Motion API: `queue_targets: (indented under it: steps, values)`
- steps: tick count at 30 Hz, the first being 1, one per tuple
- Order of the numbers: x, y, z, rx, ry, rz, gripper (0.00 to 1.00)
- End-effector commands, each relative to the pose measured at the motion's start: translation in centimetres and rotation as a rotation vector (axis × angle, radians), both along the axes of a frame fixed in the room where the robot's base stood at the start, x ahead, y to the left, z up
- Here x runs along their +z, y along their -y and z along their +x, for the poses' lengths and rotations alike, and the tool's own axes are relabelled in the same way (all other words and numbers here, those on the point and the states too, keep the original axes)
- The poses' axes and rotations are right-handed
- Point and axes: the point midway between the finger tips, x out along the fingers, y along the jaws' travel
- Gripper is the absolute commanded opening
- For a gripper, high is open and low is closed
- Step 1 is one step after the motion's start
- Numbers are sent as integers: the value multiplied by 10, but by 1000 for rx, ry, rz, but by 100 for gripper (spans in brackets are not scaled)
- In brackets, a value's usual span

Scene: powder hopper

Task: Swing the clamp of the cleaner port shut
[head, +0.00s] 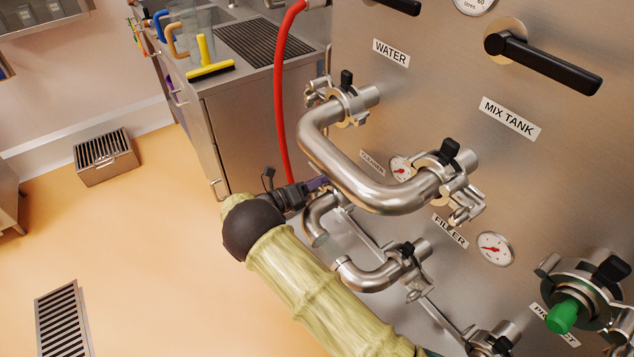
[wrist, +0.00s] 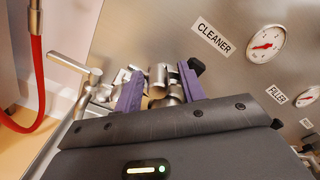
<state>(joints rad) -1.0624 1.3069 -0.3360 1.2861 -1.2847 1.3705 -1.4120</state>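The cleaner port sits below the CLEANER label (wrist: 212,38), which is small in the head view (head: 372,162). Steel clamp parts (wrist: 158,80) of this port show between my two purple fingers in the wrist view. My gripper (wrist: 160,72) has its fingers spread apart, one on each side of these parts; I cannot tell whether either finger touches them. In the head view my gripper (head: 316,184) is beside the panel, just under the large bent pipe. The port's lower part is hidden behind the gripper body, so how far the clamp stands open cannot be told.
A large U-shaped steel pipe (head: 365,190) juts out just above my gripper. A smaller bent pipe (head: 375,277) lies below right. A red hose (head: 280,90) hangs at left. A gauge (wrist: 265,43) is right of the label. The floor at left is mostly clear.

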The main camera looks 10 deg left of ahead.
Motion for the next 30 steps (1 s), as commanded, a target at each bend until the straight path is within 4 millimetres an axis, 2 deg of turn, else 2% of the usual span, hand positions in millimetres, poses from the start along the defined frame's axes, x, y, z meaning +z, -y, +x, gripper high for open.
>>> queue_targets:
  steps: [5, 22, 30]
  values:
    - [-1, -4, -4, 1, -1, 0, 40]
    - [-1, -56, -64, 1, -1, -1, 40]
    - [0, -60, -68, -1, -1, -1, 40]
